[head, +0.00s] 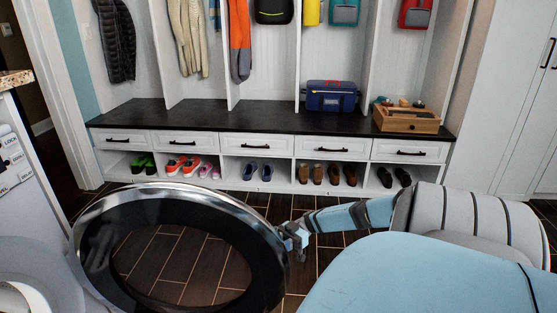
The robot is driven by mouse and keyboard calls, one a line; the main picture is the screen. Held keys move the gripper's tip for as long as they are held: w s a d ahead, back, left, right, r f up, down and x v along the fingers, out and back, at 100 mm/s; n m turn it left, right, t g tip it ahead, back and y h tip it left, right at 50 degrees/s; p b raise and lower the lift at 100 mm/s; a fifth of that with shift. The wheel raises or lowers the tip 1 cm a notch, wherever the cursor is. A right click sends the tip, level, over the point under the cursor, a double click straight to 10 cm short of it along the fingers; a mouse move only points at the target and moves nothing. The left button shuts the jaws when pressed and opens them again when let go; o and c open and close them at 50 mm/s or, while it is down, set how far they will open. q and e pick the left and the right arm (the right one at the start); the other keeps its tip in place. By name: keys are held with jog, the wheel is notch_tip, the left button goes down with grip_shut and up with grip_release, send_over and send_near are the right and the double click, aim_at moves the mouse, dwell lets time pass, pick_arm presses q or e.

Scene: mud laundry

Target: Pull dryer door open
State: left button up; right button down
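The dryer door (92,232) is a round ring with a shiny metal rim and a dark inner band. It stands swung out from the white dryer at the left, and the floor shows through its middle. My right gripper (294,239) is at the right edge of the door's rim, touching or very close to it. Its fingers are small and partly hidden, so I cannot tell whether they grip the rim. My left gripper is not in view.
A white bench with a dark top (220,116) runs along the back wall, with drawers and several shoes below. A blue bag (332,98) and a wooden crate (405,122) sit on it. White cabinets (505,100) stand at the right. Bare tiled floor lies before the bench.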

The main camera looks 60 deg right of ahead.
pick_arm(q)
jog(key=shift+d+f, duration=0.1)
pick_arm(e)
jog(key=shift+f, duration=0.1)
jog(key=c, duration=1)
grip_release()
jog(key=shift+o, duration=0.2)
jog(key=shift+d, duration=0.1)
jog(key=shift+d, duration=0.4)
pick_arm(q)
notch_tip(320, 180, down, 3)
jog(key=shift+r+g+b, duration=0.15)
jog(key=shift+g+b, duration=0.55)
jog(key=shift+b, duration=0.1)
pick_arm(e)
jog(key=v, duration=1.3)
